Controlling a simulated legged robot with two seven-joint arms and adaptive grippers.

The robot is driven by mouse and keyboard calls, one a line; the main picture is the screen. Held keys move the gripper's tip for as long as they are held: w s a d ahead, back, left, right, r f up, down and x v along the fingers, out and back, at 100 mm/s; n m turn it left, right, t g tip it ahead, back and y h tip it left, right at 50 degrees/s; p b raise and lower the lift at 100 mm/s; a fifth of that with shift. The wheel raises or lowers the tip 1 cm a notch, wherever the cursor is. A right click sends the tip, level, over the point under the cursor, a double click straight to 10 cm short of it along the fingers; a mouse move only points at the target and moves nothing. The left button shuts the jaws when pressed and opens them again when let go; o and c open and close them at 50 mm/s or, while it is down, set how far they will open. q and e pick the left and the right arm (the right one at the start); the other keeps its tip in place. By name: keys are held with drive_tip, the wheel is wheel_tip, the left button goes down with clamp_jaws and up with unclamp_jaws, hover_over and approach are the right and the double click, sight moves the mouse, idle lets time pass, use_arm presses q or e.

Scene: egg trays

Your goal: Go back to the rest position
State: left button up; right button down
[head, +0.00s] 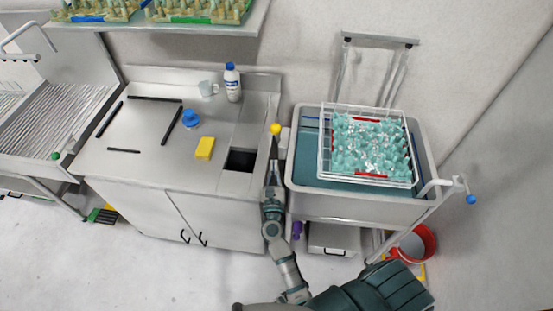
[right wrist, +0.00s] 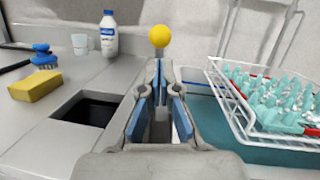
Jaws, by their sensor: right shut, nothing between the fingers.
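My right gripper (head: 273,163) is at the gap between the steel counter (head: 135,158) and the grey sink cart (head: 310,205). It is shut and empty; its blue-padded fingers (right wrist: 160,100) show in the right wrist view. A yellow ball (head: 275,129) appears just beyond the fingertips, and also in the right wrist view (right wrist: 159,36); I cannot tell its distance from them. A white wire basket (head: 323,178) on the cart holds teal spiky trays (head: 368,145) with red strips. My left gripper is not in view.
On the counter are a yellow sponge (head: 204,148), a blue brush (head: 190,118), a white bottle (head: 232,83) and a clear cup (head: 208,89), beside a dark square opening (head: 241,160). A red bucket (head: 426,241) stands at the right. Floor at left front is clear.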

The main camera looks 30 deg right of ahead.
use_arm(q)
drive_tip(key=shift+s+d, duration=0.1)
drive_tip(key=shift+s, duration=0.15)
use_arm(e)
drive_tip(key=shift+s+r, duration=0.2)
drive_tip(key=shift+s, duration=0.6)
